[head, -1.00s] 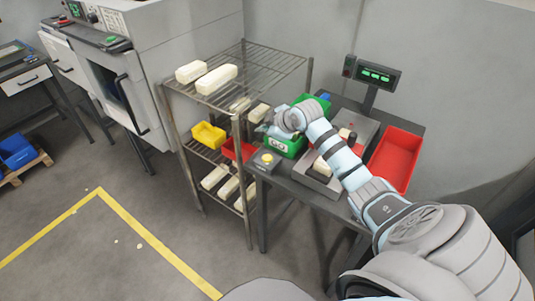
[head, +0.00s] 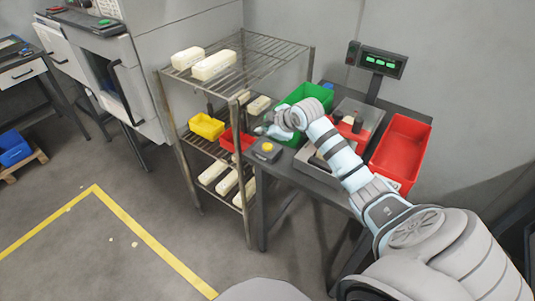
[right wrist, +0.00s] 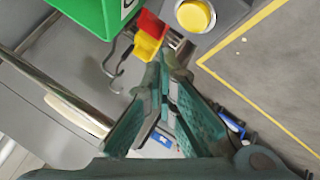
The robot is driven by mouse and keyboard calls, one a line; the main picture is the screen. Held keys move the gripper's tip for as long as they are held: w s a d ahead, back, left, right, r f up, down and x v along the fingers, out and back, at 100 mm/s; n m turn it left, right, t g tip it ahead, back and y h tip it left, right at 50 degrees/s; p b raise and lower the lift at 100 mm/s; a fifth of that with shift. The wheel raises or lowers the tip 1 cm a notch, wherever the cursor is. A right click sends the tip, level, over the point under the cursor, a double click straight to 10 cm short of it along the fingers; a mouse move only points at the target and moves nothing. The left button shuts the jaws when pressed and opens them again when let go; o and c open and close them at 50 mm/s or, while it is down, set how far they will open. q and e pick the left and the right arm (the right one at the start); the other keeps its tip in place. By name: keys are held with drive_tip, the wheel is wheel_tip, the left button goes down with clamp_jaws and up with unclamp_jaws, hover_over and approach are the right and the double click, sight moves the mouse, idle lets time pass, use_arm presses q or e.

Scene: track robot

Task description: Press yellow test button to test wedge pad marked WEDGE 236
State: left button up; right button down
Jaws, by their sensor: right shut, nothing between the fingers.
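The yellow test button (head: 267,147) sits on a small dark box at the left front corner of the grey bench. In the right wrist view the yellow button (right wrist: 194,15) is at the top edge, beyond my fingertips and apart from them. My right gripper (head: 260,131) is shut and empty, just behind and above the button box in the head view. Its green-padded fingers (right wrist: 168,75) converge in the right wrist view. My right forearm covers part of the test fixture (head: 312,165). I cannot make out a wedge pad marked WEDGE 236. My left gripper is not in view.
A green bin (head: 318,93) and a red bin (head: 402,145) stand on the bench beside my arm. A display (head: 382,62) with green digits rises behind. A wire rack (head: 270,53) with cream blocks, a yellow bin (head: 206,126) and another red bin stands left.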

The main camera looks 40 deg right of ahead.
sight(266, 147)
wheel_tip(266, 147, down, 3)
drive_tip(key=shift+r, duration=0.1)
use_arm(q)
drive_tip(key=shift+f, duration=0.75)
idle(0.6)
use_arm(e)
drive_tip(key=shift+f, duration=0.45)
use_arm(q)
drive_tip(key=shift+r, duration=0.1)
use_arm(e)
drive_tip(key=shift+f, duration=0.5)
idle(0.3)
drive_tip(key=shift+r, duration=0.1)
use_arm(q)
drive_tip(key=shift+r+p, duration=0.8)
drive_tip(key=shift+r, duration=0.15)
use_arm(e)
drive_tip(key=shift+r, duration=0.8)
